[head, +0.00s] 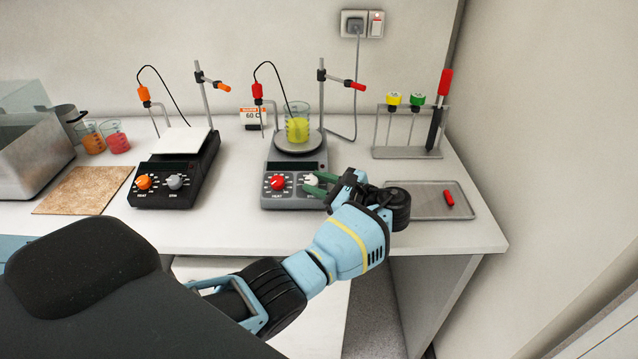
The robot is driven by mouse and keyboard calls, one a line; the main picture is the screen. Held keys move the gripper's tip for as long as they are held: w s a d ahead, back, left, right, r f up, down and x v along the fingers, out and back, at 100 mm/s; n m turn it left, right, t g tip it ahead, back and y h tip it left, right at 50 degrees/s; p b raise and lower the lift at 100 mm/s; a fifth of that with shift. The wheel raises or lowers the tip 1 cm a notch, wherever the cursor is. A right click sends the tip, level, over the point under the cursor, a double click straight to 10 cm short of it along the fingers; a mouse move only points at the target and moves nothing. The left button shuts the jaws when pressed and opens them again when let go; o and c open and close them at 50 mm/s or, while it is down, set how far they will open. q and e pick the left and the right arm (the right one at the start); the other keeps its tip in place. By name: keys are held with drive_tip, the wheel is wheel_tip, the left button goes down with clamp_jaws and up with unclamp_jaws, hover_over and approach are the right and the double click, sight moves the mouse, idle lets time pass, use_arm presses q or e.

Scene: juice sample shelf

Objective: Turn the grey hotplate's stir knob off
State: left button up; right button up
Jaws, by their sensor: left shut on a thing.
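The grey hotplate (267,165) stands on the bench near the middle of the head view. Its front panel has a red heat knob (277,182) on the left and a pale stir knob (310,180) on the right. My left gripper (314,184) is at the panel's right side, with its green fingers shut on the stir knob and partly covering it. The knob's pointer setting cannot be read. A beaker with yellow liquid (297,128) stands on the round plate. My right gripper is not in view.
A black hotplate (180,168) with orange and grey knobs stands to the left. A tray (415,205) with a red object (449,198) lies right of my gripper. A vial rack (405,153) stands behind it. A cork mat (83,190) lies far left.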

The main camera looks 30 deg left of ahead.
use_arm(q)
drive_tip(key=o, duration=1)
drive_tip(key=shift+c, duration=0.2)
drive_tip(key=shift+d, duration=0.1)
drive_tip(key=d, duration=0.4)
drive_tip(key=d+r, duration=0.1)
drive_tip(key=d, duration=0.1)
drive_tip(key=shift+s+d+b, duration=0.3)
drive_tip(key=shift+d, duration=0.45)
